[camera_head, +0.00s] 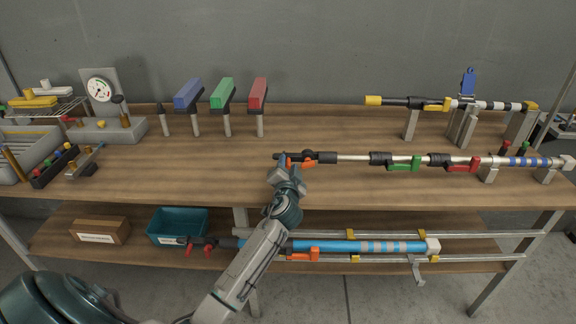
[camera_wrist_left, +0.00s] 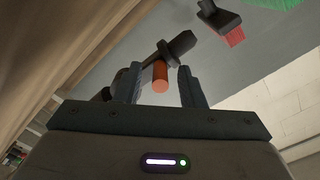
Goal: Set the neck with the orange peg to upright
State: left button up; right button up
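The neck with the orange peg is a dark piece (camera_head: 326,157) at the left end of a long pole on the bench top, lying roughly level in line with the pole. Its orange part (camera_head: 307,155) shows just above my left gripper (camera_head: 289,170). In the left wrist view the orange peg (camera_wrist_left: 160,77) sticks out of the dark neck (camera_wrist_left: 181,45) and stands between the two fingers (camera_wrist_left: 159,88). A gap shows on both sides of the peg, so the gripper is open around it. My right gripper is out of view.
Behind stand blue, green (camera_head: 223,93) and red (camera_head: 258,94) blocks on posts. Another pole (camera_head: 420,102) is at the back right. A blue tube (camera_head: 350,247) lies on the lower shelf.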

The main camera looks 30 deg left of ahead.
pick_arm(q)
grip_shut()
